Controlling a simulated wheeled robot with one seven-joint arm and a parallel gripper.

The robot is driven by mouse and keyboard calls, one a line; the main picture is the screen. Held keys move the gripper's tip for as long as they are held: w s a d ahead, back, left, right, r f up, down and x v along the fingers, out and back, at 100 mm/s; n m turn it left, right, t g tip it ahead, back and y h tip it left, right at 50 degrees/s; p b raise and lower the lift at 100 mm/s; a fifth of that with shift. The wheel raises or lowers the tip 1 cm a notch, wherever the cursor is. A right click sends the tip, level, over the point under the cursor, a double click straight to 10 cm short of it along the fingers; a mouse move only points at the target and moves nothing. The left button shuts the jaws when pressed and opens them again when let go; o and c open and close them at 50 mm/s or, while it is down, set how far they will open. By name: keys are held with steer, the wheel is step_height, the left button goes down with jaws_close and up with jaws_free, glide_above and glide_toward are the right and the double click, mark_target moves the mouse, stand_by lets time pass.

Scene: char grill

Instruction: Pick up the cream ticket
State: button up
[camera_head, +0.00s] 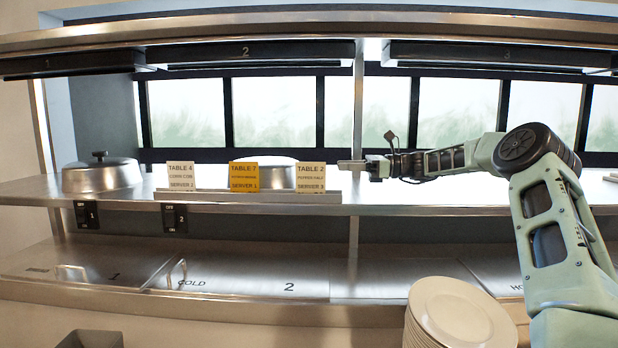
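Three tickets stand upright in a row in a metal rail (250,197) on the steel shelf. The left ticket (181,177), marked TABLE 4, and the right ticket (310,177), marked TABLE 2, are both pale. I cannot tell for certain which is the cream one. The middle ticket (244,176), marked TABLE 7, is yellow-orange. My gripper (351,166) points left, just right of the TABLE 2 ticket and apart from it. No ticket shows in it. It is small and side-on, so its opening is unclear.
A domed metal lid (102,176) sits on the shelf at left, and another (277,172) is partly hidden behind the tickets. A post (357,110) rises near my gripper. A plate stack (461,312) stands front right. Numbered dark units (250,54) hang overhead.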

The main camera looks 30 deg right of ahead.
mark_target(307, 165)
steer(key=p+x, duration=0.6)
steer(key=x, duration=0.5)
steer(key=shift+w+d, duration=0.1)
steer(key=shift+w, duration=0.15)
steer(key=shift+f, duration=0.1)
jaws_close()
